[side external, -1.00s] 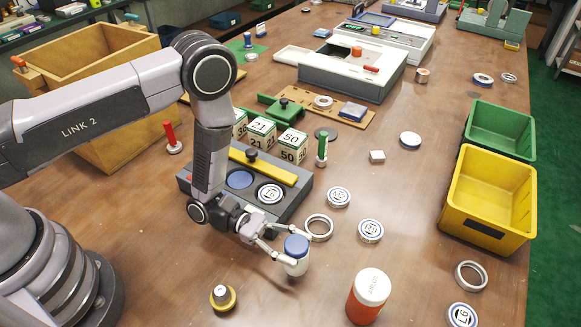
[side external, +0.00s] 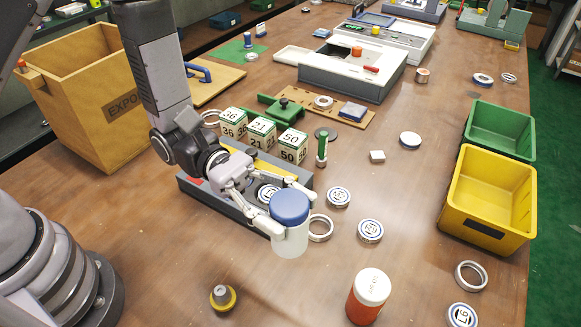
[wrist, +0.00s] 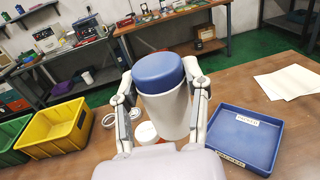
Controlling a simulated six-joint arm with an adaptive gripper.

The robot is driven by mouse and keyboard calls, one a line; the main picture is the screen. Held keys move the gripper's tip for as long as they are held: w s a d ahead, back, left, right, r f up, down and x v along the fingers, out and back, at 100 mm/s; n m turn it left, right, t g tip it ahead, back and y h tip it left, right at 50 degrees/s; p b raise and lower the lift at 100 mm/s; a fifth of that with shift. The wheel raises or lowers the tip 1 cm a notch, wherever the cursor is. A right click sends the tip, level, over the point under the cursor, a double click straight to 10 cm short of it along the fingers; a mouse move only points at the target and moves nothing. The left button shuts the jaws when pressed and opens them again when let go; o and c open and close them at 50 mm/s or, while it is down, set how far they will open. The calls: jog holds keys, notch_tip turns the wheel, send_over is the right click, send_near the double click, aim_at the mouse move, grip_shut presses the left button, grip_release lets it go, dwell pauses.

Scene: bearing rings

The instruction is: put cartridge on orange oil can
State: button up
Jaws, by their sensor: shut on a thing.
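The cartridge (side external: 289,232), a white cylinder with a blue cap, is held upright in my gripper (side external: 275,212), whose fingers are shut on its sides. It is raised above the table in front of the grey tray. In the wrist view the cartridge (wrist: 163,95) fills the middle between the fingers (wrist: 162,112). The orange oil can (side external: 366,302), with a white lid, stands upright on the table to the right and nearer the camera, apart from the cartridge. In the wrist view a white round top (wrist: 147,133), seemingly its lid, shows partly behind the cartridge.
Bearing rings (side external: 369,231) lie around the can and tray. A yellow-and-grey knob-like piece (side external: 222,298) sits at front left. Yellow (side external: 487,230) and green (side external: 500,153) bins stand at right. A blue tray (wrist: 245,140) shows in the wrist view. Bare table surrounds the oil can.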

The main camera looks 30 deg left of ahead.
jog(key=w+d+f, duration=0.2)
jog(key=d+f, duration=0.1)
jog(key=w+d+f, duration=0.2)
jog(key=d+f, duration=0.1)
jog(key=d, duration=0.1)
jog(key=w+d+f, duration=0.3)
jog(key=shift+d+f, duration=0.15)
jog(key=shift+d, duration=0.25)
jog(key=shift+w+d+f, duration=0.1)
jog(key=shift+f, duration=1.55)
jog(key=shift+f, duration=0.1)
jog(key=o, duration=1.2)
